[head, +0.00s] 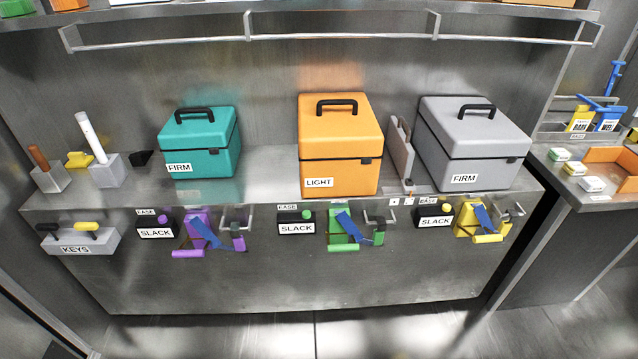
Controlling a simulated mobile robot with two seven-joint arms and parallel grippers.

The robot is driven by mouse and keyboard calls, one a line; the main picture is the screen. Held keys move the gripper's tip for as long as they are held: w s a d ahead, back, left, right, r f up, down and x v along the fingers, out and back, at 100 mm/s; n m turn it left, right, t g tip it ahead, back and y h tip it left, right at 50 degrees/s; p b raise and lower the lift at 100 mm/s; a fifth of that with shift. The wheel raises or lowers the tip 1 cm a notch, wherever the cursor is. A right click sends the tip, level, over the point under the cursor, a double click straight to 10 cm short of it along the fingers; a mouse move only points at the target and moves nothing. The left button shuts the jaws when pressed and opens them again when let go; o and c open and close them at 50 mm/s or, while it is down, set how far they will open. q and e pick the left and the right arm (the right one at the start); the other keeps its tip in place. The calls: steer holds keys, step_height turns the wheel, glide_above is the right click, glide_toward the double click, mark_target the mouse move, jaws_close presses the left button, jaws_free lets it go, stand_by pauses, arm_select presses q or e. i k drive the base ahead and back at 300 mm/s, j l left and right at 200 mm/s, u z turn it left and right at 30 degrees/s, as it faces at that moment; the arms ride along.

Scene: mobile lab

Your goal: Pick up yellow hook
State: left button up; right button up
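Several yellow things show in the head view, and I cannot tell for certain which is the hook. A small yellow piece (80,159) lies on the counter at the left, between two grey blocks. A yellow strap-like device (488,238) with a blue band hangs on the counter's front at the right, below the grey case. A yellow-handled piece (90,226) stands in the grey KEYS holder at the front left. Neither of my grippers is in view.
Teal (201,145), orange (340,148) and grey (472,145) cases stand on the steel counter (265,185). A white rod (91,137) stands in a grey block near the small yellow piece. Purple (195,228) and green (343,232) devices hang on the front. A rail (340,33) runs above.

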mark_target(504, 226)
steer(key=z, duration=1.4)
